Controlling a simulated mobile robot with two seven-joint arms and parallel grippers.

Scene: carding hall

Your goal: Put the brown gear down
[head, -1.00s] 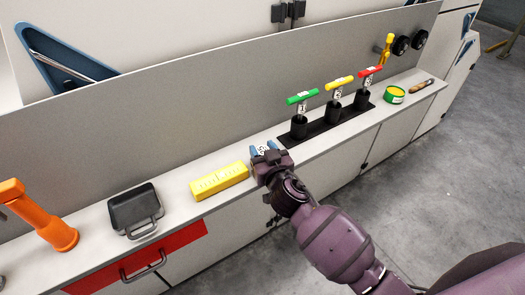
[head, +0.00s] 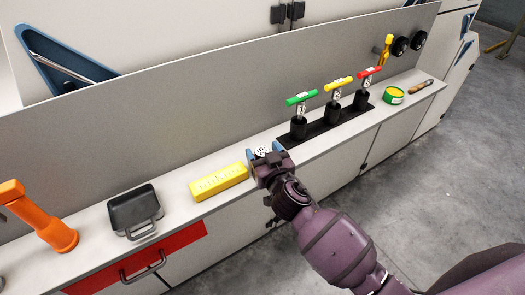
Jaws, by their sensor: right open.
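My right gripper (head: 265,152) is over the narrow white counter, just right of the yellow block. Its blue fingers are apart. A small pale piece with dark marks (head: 262,150) shows between them; it seems to lie on or close to the counter, and its lower part is hidden by the gripper. I cannot make out any brown gear; whether the pale piece belongs to it I cannot tell. My left gripper is not in view.
A yellow block (head: 219,182), a black pan-like tray (head: 134,211) and an orange tool (head: 42,222) are on the counter (head: 180,212) to the left.

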